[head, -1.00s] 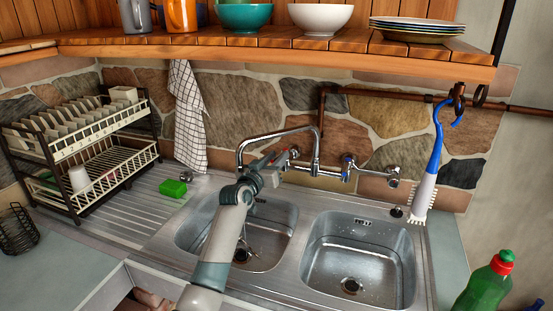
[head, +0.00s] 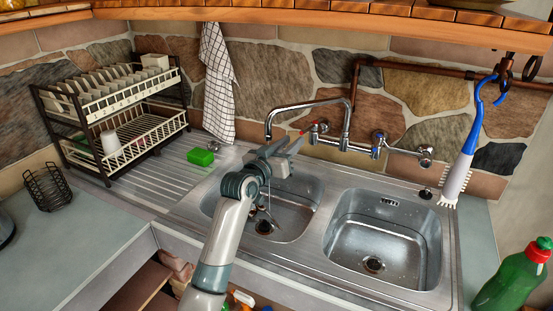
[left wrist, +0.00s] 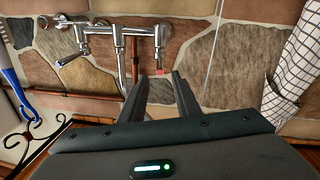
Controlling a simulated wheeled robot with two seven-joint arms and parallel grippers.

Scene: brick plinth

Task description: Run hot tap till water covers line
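The hot tap with a red mark (head: 318,127) is on the wall-mounted chrome mixer, left of the blue-marked cold tap (head: 378,140). In the left wrist view the red mark (left wrist: 160,71) lies just beyond the gap between my fingertips. My left gripper (head: 296,142) is open and empty, over the left basin's back edge, a little short of the hot tap; its fingers also show in the left wrist view (left wrist: 160,85). The spout (head: 268,128) arches over the left basin (head: 290,215). A thin streak hangs there; I cannot tell whether it is water. No fill line is visible. My right gripper is out of view.
The right basin (head: 350,240) looks empty. A green sponge (head: 201,157) lies on the drainer beside a dish rack (head: 115,120). A checked towel (head: 218,85) hangs behind. A brush (head: 457,175) hangs at right, above a green bottle (head: 510,280). The shelf (head: 300,12) crosses above.

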